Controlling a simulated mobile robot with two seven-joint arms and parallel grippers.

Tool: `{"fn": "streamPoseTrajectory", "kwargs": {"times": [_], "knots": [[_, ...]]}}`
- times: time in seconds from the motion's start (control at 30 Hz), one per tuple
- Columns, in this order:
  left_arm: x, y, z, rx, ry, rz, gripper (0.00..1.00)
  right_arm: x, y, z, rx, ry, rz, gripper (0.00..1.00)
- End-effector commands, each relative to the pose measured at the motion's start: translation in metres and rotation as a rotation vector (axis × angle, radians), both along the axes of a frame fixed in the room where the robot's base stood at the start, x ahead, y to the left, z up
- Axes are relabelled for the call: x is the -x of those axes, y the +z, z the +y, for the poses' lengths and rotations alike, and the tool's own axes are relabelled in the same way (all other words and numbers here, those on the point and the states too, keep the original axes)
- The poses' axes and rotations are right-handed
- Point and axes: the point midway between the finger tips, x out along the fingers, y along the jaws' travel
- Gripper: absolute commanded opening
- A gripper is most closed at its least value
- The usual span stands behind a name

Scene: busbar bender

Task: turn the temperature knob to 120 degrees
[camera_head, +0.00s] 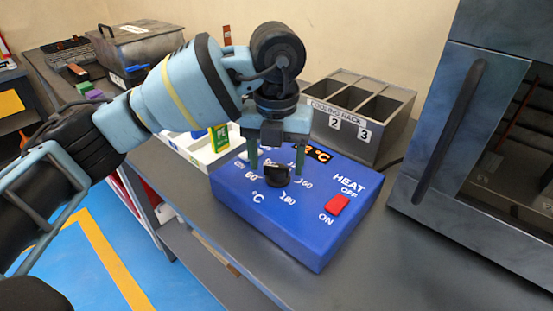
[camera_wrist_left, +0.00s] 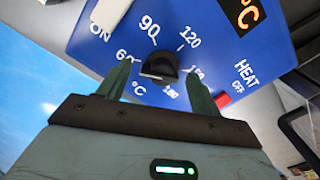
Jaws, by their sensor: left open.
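The black temperature knob (camera_head: 277,175) sits on top of the blue heater box (camera_head: 285,228), ringed by white numbers. In the left wrist view the knob (camera_wrist_left: 159,68) lies between my fingers, with marks 60, 90, 120 and others around it on the blue panel (camera_wrist_left: 95,40). The knob's pointer direction is hard to tell. My left gripper (camera_head: 277,160) is open over the knob, with one dark green finger on each side; it also shows in the left wrist view (camera_wrist_left: 158,82). A gap shows between fingers and knob. My right gripper is not in view.
A red switch (camera_head: 337,204) marked HEAT is on the box's right. An orange display (camera_head: 318,154) is partly hidden behind my finger. A metal cooling rack (camera_head: 345,146) stands behind, a white tray (camera_head: 205,152) to the left, and a grey oven-like cabinet (camera_head: 425,185) to the right.

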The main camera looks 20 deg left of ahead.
Motion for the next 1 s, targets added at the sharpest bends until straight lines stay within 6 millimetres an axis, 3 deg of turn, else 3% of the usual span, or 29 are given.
{"fn": "streamPoseTrajectory", "kwargs": {"times": [0.3, 0.67, 1.0], "knots": [[0.0001, -0.003, 0.0001, 0.0, 0.0, 0.0, 0.65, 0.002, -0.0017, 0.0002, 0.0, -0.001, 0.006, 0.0], [0.0, -0.0027, 0.0001, 0.0, 0.0, 0.0, 0.2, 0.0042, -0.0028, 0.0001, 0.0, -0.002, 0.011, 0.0], [-0.0001, -0.0019, 0.0, 0.0, -0.059, 0.0, 0.2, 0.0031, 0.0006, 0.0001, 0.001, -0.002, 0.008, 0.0]]}}
